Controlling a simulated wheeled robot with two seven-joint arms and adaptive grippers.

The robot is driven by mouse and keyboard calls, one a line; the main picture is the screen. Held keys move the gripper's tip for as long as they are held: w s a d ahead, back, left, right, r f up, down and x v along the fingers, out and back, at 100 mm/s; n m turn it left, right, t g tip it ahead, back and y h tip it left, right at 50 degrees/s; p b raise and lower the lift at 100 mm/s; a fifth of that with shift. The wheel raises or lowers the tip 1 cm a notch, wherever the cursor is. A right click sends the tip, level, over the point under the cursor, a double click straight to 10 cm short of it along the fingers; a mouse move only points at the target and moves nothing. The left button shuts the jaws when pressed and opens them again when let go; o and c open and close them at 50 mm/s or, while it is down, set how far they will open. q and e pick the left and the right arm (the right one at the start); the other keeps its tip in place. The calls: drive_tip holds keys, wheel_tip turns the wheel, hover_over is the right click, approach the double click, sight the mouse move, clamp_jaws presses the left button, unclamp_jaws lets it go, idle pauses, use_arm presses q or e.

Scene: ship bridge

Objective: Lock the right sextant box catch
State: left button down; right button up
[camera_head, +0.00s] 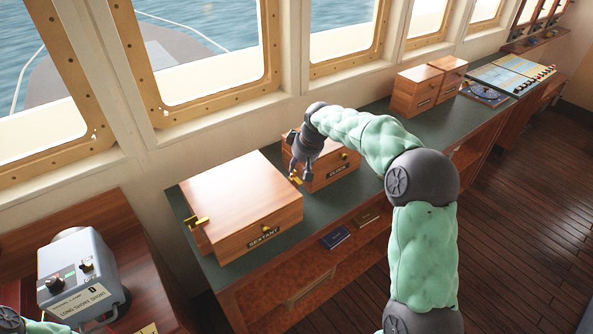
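The sextant box (240,190) is a closed wooden box on the dark green counter, with a SEXTANT label (265,237) and a small brass knob on its front. A brass left catch (196,221) sticks out at its left end. The brass right catch (296,179) shows at its right end, partly covered by my fingers. My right gripper (299,170) points down at the right catch, touching it or very close. Whether its fingers are open or shut on the catch is unclear. Part of my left arm shows at the lower left corner; its gripper is out of view.
A second wooden box (335,172) with a label and brass knob stands just behind my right gripper. Two smaller boxes (417,91) stand farther along the counter (368,195). Books (336,237) lie on the shelf below. A grey signal lamp unit (82,275) stands at left.

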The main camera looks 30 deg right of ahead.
sight(297, 177)
drive_tip(key=shift+x, duration=1.75)
clamp_jaws()
